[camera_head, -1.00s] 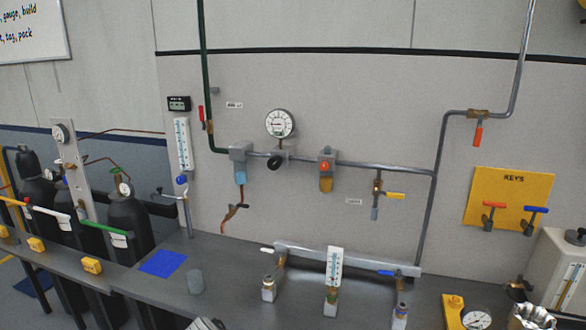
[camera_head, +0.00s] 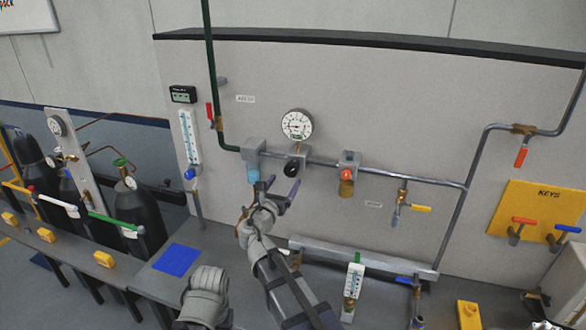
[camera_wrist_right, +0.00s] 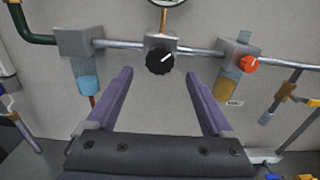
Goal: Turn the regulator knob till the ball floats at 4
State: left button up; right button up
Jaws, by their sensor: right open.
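A black knob (camera_head: 291,168) with a white pointer line sits on a grey block below the round dial gauge (camera_head: 297,124). The black knob also shows in the right wrist view (camera_wrist_right: 160,61), ahead of my fingers. My right gripper (camera_head: 279,187) is open and empty, its purple fingers pointing at the wall just below and left of the black knob, apart from it. In the wrist view the knob lies between and beyond the two fingertips. A white scale tube (camera_head: 190,137) with a blue knob (camera_head: 190,174) hangs on the wall at left. Its ball is too small to read.
A red-orange knob (camera_head: 346,174) sits right of the black knob on the same pipe. Another white scale tube (camera_head: 354,281) stands low on the bench. A yellow-handled valve (camera_head: 421,208) is further right. Gas cylinders (camera_head: 137,203) stand at left. A blue mat (camera_head: 177,259) lies on the bench.

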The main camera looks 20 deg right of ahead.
aim_at(289, 172)
jog(key=x, duration=0.7)
jog(key=shift+w, duration=0.1)
grip_shut()
dwell(0.6)
jog(key=m, duration=0.5)
jog(key=shift+a, duration=0.1)
jog(key=shift+m, duration=2.4)
